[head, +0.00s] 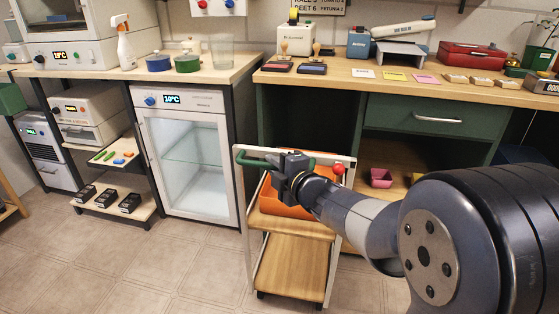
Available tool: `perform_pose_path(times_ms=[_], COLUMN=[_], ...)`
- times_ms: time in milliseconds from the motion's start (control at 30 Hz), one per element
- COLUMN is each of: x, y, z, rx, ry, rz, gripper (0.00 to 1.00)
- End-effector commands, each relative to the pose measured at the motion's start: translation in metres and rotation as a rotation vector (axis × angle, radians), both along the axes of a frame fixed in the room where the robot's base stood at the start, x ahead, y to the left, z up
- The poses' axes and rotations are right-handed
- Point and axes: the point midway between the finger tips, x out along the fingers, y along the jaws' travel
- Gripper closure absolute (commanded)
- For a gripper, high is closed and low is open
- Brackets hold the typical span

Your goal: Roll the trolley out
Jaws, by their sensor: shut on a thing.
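The trolley (292,262) stands on the tiled floor in front of the bench, partly in the open bay under the worktop. My forearm hides part of the trolley's right side.
A glass-door fridge (187,152) stands left of the trolley. The green bench (420,118) with a drawer is behind and to the right. A low shelf with black trays (108,200) is at left. The floor (150,265) in front and left is clear.

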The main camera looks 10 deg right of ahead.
Motion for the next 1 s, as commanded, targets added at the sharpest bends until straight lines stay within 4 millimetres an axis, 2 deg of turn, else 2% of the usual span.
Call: perform_pose_path(times_ms=[33, 200, 400, 600, 967, 1000], x=[-0.013, -0.044, -0.067, -0.076, -0.077, -0.077], y=[0.005, 0.014, 0.022, 0.025, 0.025, 0.025], z=[-0.005, -0.004, -0.003, -0.003, -0.002, -0.002], rx=[-0.001, -0.001, -0.002, -0.002, -0.002, -0.002], ry=[0.001, 0.001, 0.003, 0.005, 0.006, 0.006], rz=[0.002, 0.002, 0.002, 0.0, -0.001, -0.001], gripper=[1.0, 1.0, 1.0, 1.0, 1.0, 0.85])
